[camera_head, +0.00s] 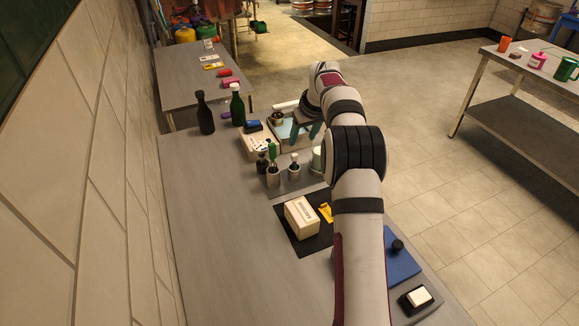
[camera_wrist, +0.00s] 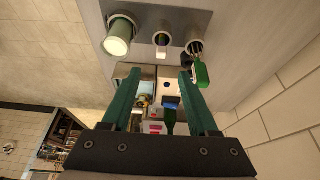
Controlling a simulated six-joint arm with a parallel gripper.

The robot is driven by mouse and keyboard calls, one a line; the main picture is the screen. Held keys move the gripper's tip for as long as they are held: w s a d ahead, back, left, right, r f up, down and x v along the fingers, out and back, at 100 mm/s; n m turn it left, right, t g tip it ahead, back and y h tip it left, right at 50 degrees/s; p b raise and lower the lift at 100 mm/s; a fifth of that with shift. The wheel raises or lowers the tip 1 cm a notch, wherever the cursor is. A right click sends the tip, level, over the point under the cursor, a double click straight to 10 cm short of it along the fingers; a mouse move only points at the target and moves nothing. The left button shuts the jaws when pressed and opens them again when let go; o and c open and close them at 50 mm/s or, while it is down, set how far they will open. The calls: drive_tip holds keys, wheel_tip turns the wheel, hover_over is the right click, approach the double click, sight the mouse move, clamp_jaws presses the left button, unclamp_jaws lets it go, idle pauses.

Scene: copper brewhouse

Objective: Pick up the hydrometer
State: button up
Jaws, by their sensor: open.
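I cannot pick out the hydrometer for certain. A slim item with a pale top stands in the middle grey cup (camera_head: 294,171), and a small part of it shows inside that cup in the wrist view (camera_wrist: 162,38). My gripper (camera_head: 305,131) is open, its two teal fingers apart above the trays behind the cups. In the wrist view, the gap between my fingertips (camera_wrist: 158,75) is empty, with the trays beyond it. A white rod (camera_head: 285,105) lies near the trays, partly hidden by my arm.
A cup with a green-handled tool (camera_head: 272,153) and a white cylinder (camera_head: 317,158) flank the middle cup. A cream box (camera_head: 301,217) sits on a black mat. The bench's left side is clear.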

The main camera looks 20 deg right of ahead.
sight(295, 155)
drive_tip(key=x, duration=1.1)
drive_tip(key=shift+a, duration=0.15)
drive_tip(key=shift+r, duration=0.15)
clamp_jaws()
idle(0.6)
